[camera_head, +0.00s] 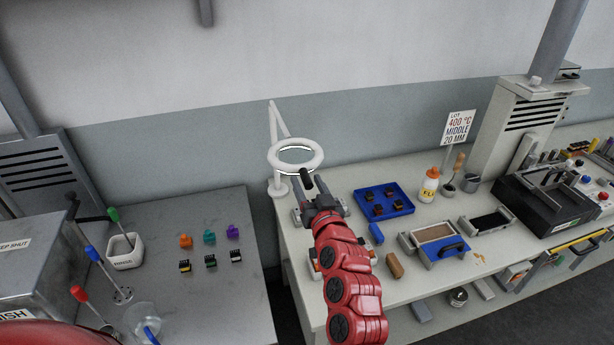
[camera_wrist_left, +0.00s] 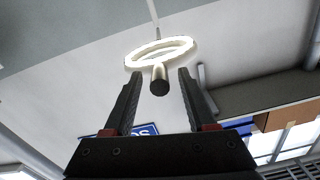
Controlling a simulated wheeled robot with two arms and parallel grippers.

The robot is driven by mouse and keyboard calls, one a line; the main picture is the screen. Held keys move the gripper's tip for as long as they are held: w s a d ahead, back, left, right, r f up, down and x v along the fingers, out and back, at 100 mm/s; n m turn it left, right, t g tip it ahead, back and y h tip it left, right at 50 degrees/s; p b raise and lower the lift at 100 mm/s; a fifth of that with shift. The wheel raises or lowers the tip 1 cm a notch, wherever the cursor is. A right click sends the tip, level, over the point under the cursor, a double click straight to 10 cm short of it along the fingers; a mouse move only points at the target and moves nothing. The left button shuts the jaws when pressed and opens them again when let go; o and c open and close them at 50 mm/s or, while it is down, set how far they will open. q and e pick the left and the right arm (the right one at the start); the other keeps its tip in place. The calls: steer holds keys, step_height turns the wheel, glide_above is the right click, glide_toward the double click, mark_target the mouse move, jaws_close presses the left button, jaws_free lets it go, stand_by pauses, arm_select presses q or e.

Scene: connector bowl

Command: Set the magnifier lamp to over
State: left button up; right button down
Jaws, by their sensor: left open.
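The magnifier lamp has a white ring head (camera_head: 295,156) on a thin white jointed arm. Its base stands at the back left corner of the right-hand bench. A short dark-tipped handle (camera_head: 306,178) sticks out from the front of the ring. My left gripper (camera_head: 317,190) is open just in front of this handle. In the left wrist view the ring (camera_wrist_left: 160,52) is above, and the handle's dark end (camera_wrist_left: 159,87) lies between the two spread fingers (camera_wrist_left: 157,95), touching neither. My right gripper is not seen.
A floor gap separates the benches.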

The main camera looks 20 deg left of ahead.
arm_select(q)
steer(key=shift+w+a, duration=0.25)
steer(key=shift+w, duration=0.2)
jaws_close()
stand_by(1.2)
